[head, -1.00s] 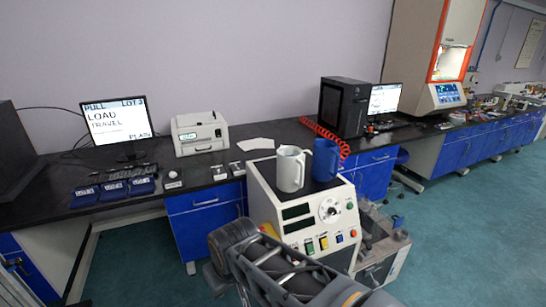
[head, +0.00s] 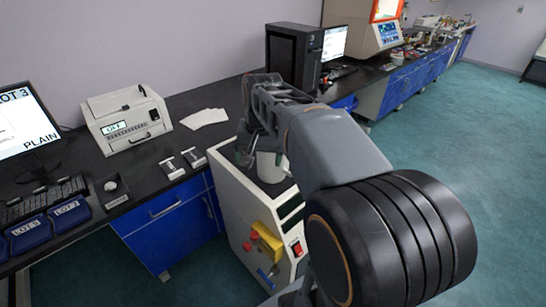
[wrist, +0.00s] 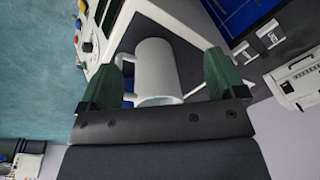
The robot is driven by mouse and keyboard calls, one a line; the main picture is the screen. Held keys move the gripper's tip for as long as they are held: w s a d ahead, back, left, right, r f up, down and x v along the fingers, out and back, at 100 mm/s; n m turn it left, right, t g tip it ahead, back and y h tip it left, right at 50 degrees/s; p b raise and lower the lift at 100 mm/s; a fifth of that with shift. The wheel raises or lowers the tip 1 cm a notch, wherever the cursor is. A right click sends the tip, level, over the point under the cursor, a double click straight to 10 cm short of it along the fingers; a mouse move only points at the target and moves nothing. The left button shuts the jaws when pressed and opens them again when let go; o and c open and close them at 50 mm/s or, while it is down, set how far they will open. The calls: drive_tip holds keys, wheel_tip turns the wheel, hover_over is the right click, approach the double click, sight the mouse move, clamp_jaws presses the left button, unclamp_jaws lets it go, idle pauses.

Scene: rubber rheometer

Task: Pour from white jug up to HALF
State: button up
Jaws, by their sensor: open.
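The white jug (head: 270,168) stands on top of the cream instrument, mostly hidden behind my arm in the head view. In the wrist view the white jug (wrist: 156,68) shows almost whole, between the two green fingers of my gripper (wrist: 168,62). The fingers are spread, with a clear gap on the jug's right side. Its handle is on the left, close to the left finger; I cannot tell whether they touch. In the head view my gripper (head: 246,153) is beside the jug, partly hidden. The blue jug is not visible now.
The cream instrument (head: 230,205) has knobs and a yellow switch on its front. A black bench (head: 190,140) behind it holds a small printer-like device (head: 128,120), white sheets (head: 205,118), two small metal pieces (head: 183,162) and a black computer tower (head: 293,55).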

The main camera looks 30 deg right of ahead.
drive_tip(key=w+d+r+m+g+y+p, duration=0.1)
drive_tip(key=w+d+r+m, duration=0.2)
drive_tip(key=d, duration=0.4)
drive_tip(key=w+d+r+m+g+p, duration=0.1)
drive_tip(key=w+d+r+m, duration=0.1)
drive_tip(key=d+r+m, duration=0.35)
drive_tip(key=shift+n+y, duration=0.25)
drive_tip(key=shift+y, duration=0.05)
drive_tip(key=f, duration=0.6)
drive_tip(key=d+f+b, duration=0.1)
drive_tip(key=f, duration=0.3)
drive_tip(key=shift+s+f, duration=0.1)
drive_tip(key=shift+s, duration=0.2)
drive_tip(key=shift+a+f, duration=0.15)
drive_tip(key=shift+f, duration=1.15)
drive_tip(key=shift+a+f, duration=0.15)
drive_tip(key=shift+f, duration=1.15)
drive_tip(key=shift+c, duration=0.3)
clamp_jaws()
drive_tip(key=shift+w+r, duration=0.1)
drive_tip(key=shift+r, duration=0.05)
